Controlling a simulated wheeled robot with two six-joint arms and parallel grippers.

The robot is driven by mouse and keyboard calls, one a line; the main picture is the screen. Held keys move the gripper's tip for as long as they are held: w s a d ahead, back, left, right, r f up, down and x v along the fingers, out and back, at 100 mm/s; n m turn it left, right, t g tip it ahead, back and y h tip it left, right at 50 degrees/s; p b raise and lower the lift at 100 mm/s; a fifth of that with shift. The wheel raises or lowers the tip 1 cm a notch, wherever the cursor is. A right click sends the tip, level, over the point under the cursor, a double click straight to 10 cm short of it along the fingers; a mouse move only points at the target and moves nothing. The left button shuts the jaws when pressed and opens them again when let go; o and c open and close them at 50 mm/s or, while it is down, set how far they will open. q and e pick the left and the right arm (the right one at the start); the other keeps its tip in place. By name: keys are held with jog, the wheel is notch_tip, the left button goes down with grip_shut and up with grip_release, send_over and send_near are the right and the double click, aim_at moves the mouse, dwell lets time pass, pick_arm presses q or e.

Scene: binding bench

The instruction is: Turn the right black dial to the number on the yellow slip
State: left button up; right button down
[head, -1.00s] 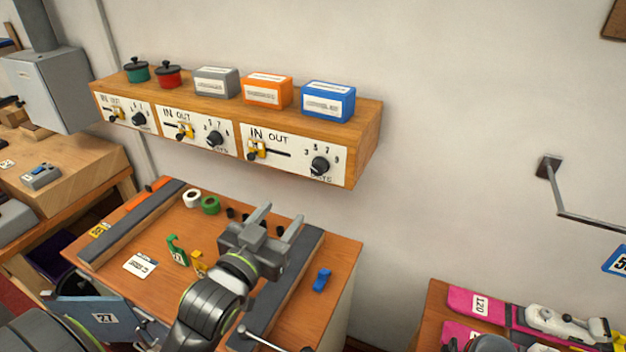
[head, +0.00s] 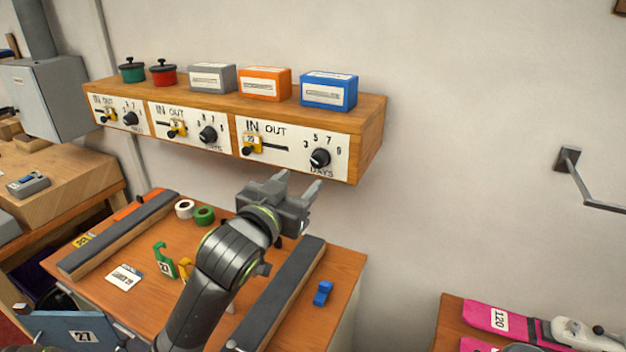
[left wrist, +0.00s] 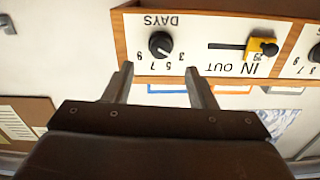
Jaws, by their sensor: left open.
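The right black dial (head: 320,157) sits on the right white panel of the wooden wall shelf, with the numbers 3, 5, 7 and 9 around it and DAYS below. It also shows, upside down, in the left wrist view (left wrist: 160,45). I cannot tell its exact setting. My left gripper (head: 292,184) is open and empty, below and left of the dial; in the left wrist view its fingers (left wrist: 160,78) point toward the dial, apart from it. A yellow slip (head: 82,241) lies at the bench's left end; its number is too small to read.
A yellow slider tag (head: 252,144) sits left of the dial under IN. Blue (head: 329,91), orange (head: 264,84) and grey boxes stand on the shelf top. The bench below holds tape rolls (head: 204,215), a green clip (head: 163,262) and a blue clip (head: 322,293).

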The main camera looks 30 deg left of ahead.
aim_at(316, 162)
pick_arm(q)
jog(key=w+b, duration=0.6)
jog(key=shift+w+a, duration=0.2)
jog(key=shift+w, duration=0.15)
jog(key=shift+w+r, duration=0.1)
jog(key=shift+w, duration=0.25)
jog(key=c, duration=1)
